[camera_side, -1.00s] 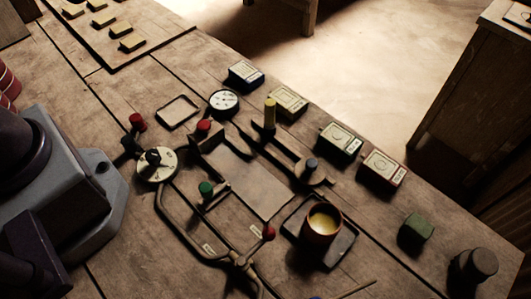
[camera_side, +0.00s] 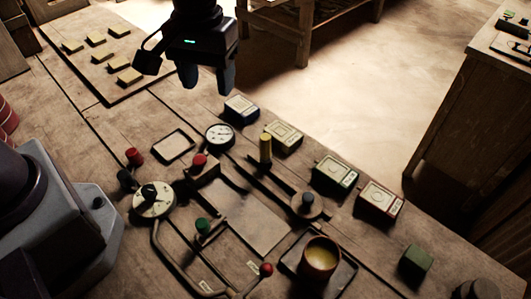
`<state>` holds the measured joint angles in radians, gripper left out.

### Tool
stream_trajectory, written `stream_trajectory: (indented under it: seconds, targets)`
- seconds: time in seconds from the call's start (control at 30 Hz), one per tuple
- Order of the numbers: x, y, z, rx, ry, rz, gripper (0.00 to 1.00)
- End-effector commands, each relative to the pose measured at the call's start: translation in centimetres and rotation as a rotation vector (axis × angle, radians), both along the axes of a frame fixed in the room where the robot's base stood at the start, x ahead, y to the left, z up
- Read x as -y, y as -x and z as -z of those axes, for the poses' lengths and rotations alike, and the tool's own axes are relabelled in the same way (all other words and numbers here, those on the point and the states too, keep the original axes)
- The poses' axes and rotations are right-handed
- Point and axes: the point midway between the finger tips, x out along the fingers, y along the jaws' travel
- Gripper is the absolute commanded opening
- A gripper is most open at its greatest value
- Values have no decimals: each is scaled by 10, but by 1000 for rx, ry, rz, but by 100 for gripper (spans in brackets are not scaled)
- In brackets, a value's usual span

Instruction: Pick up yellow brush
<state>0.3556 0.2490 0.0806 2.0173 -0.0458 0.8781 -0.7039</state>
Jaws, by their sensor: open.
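A yellow upright cylinder (camera_side: 265,148) stands at the back end of a dark bar, near the middle of the side view. It is the only yellow handle-like thing in sight; I see no bristles and cannot tell whether it is the brush. My gripper (camera_side: 207,80) is at the top of the view, pointing down with its fingers apart and nothing between them. It is above and left of the yellow cylinder in the picture, clear of it.
A row of small boxes (camera_side: 336,173) lines the table's far edge. A dial gauge (camera_side: 220,136), red knobs (camera_side: 199,160) and a green knob (camera_side: 202,225) stand around the press. A brown cup (camera_side: 320,261) holds yellow liquid. A board (camera_side: 75,37) bears several tan tiles.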

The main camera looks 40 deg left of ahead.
Motion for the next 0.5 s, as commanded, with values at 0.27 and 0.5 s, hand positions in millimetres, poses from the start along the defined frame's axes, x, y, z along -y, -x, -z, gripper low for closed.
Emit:
stream_trajectory:
  seconds: [0.27,0.5]
  targets:
    - [42,-58,64,-33,-52,-697,54]
    - [47,-73,55,-2,-15,-1069,54]
